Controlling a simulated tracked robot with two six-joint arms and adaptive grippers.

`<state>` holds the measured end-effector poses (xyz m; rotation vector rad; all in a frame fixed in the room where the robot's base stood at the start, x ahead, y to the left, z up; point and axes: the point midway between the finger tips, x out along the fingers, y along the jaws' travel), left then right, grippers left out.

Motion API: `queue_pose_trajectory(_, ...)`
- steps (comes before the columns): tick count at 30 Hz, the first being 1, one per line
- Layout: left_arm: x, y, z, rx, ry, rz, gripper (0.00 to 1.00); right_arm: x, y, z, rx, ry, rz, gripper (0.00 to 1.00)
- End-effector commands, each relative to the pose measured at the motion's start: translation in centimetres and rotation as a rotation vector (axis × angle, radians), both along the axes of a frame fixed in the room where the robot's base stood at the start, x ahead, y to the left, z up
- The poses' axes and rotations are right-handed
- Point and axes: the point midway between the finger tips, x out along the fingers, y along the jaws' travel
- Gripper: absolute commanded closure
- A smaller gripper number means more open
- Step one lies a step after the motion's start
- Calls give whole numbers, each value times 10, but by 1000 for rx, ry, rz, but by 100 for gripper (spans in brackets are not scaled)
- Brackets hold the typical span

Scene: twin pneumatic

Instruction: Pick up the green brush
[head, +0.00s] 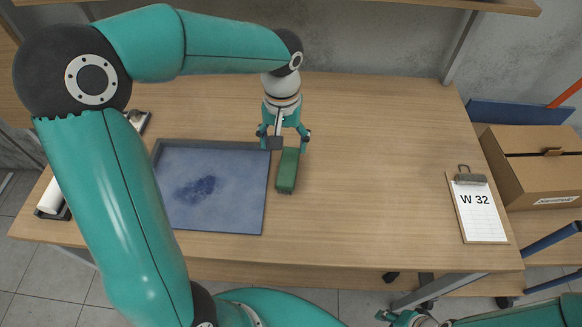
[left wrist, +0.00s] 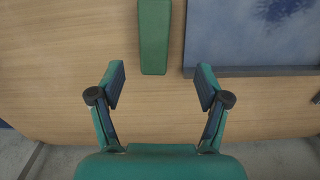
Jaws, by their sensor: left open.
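The green brush (head: 287,172) is a long narrow block lying on the wooden table, just right of the blue tray. In the left wrist view the brush (left wrist: 154,38) lies ahead of the fingertips, between their lines, with its near end closest to me. My left gripper (head: 284,140) is open and empty above the far end of the brush in the head view. In the left wrist view its two fingers (left wrist: 160,85) are spread wide, and I see no contact with the brush. My right gripper (head: 407,319) shows only in part at the bottom edge of the head view; its jaws are unclear.
The blue tray (head: 257,220) with a dark smudge on its floor stands close beside the brush. A clipboard marked W 32 (head: 480,212) lies at the table's right edge. A cardboard box (head: 540,180) stands beyond it. The table (head: 380,150) between brush and clipboard is clear.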

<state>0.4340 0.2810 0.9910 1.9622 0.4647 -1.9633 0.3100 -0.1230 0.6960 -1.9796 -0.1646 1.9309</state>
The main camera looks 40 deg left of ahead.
Motion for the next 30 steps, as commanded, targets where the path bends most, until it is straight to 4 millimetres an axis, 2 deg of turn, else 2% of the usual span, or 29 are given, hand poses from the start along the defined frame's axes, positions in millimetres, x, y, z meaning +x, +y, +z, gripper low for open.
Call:
queue_pose_trajectory(3,0,-1,-26,0,8,-2,24,0,0,1,0,0,0,63)
queue_pose_trajectory(6,1,-1,-42,1,5,-3,24,0,0,2,0,0,0,63)
queue_pose_trajectory(16,4,-3,-64,0,4,-5,24,0,0,6,0,-1,0,63)
queue_pose_trajectory(24,9,-7,-101,0,4,-5,24,0,0,15,0,-1,0,63)
queue_pose_trajectory(30,10,-7,-107,0,0,-4,24,0,0,15,0,-1,0,63)
